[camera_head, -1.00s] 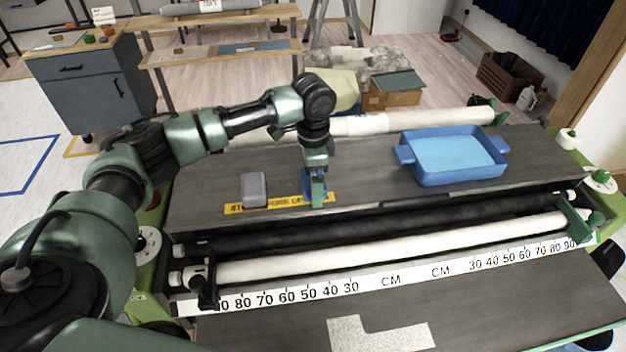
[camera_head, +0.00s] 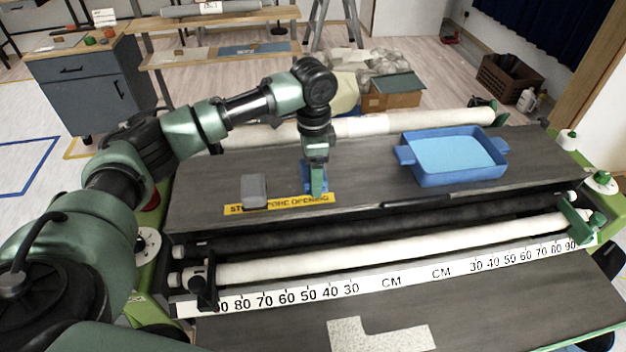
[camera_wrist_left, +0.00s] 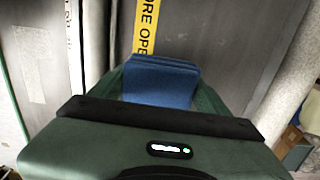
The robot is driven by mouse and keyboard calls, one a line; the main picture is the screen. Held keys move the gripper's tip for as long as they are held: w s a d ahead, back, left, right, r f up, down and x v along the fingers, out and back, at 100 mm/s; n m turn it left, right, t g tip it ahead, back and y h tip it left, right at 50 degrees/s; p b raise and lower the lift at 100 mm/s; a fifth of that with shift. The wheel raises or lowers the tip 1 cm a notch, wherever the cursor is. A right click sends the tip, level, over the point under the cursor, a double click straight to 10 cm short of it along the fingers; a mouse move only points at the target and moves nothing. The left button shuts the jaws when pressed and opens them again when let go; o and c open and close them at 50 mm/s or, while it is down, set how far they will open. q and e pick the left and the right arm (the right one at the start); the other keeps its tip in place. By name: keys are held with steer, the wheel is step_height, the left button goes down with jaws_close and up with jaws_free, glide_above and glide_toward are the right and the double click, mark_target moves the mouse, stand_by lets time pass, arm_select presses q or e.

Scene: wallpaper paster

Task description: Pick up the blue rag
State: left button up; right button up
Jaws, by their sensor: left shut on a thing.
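The blue rag (camera_head: 307,178) is a small folded blue cloth above the dark top board, just behind the yellow label strip. My left gripper (camera_head: 316,190) points straight down and is shut on the rag. In the left wrist view the rag (camera_wrist_left: 162,82) sits between the green fingers of my left gripper (camera_wrist_left: 160,95), with its folded upper edge showing. In the head view the green finger hides part of the rag. My right gripper is not in view.
A grey block (camera_head: 253,190) lies left of the rag. A blue tray (camera_head: 450,178) with light blue contents stands to the right. White rolls (camera_head: 400,242) and a centimetre scale (camera_head: 330,290) run along the front. The board between rag and tray is clear.

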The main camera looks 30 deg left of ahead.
arm_select(q)
step_height(320, 180, up, 17)
stand_by(0.4)
